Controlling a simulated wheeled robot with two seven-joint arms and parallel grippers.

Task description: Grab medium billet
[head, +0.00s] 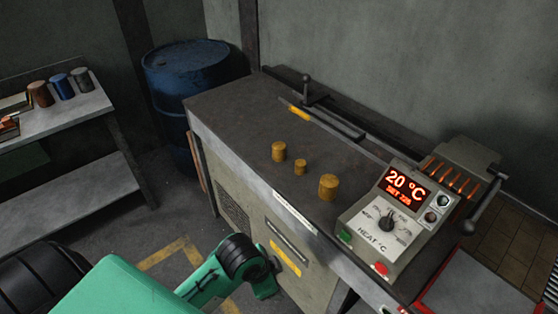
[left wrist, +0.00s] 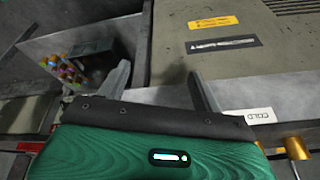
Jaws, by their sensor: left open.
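Three yellow-brown cylindrical billets stand upright on the dark bench top (head: 240,112) in the head view. The medium billet (head: 279,151) is on the left, the smallest billet (head: 300,167) in the middle, and the largest billet (head: 328,187) on the right. In the left wrist view my left gripper (left wrist: 160,78) is open, with nothing between its fingers, low beside the bench front and apart from the billets. A gold billet (left wrist: 297,148) shows at that view's lower right; I cannot tell which one. My right gripper is not in view.
A control box (head: 387,215) reading 20 °C stands right of the billets. A rail with a lever (head: 306,90) lies behind them. A blue drum (head: 185,70) and a shelf (head: 60,120) with several cylinders stand left. The bench top left of the billets is clear.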

